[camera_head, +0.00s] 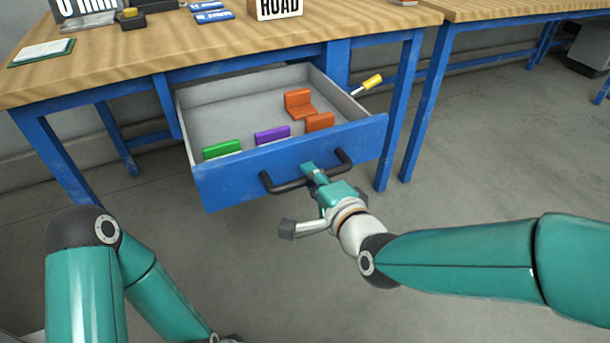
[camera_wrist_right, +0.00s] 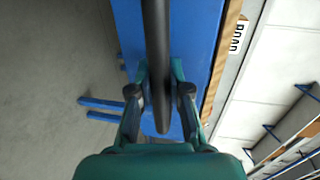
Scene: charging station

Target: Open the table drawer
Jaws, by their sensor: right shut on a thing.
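The table drawer (camera_head: 290,168) has a blue front and a grey inside, and it stands pulled well out from under the wooden tabletop. Its black bar handle (camera_head: 286,186) runs across the front. My right gripper (camera_head: 312,172) is shut on the handle near its right part. In the right wrist view, the handle (camera_wrist_right: 157,50) passes between the two fingers of my right gripper (camera_wrist_right: 160,92). My left arm shows at the lower left of the head view, but its gripper is not in view.
Inside the drawer lie orange pieces (camera_head: 298,102), a green one (camera_head: 221,149) and a purple one (camera_head: 272,135). A yellow-handled tool (camera_head: 371,82) sticks out by the drawer's right side. The wooden tabletop (camera_head: 200,50) holds several items. The floor in front is clear.

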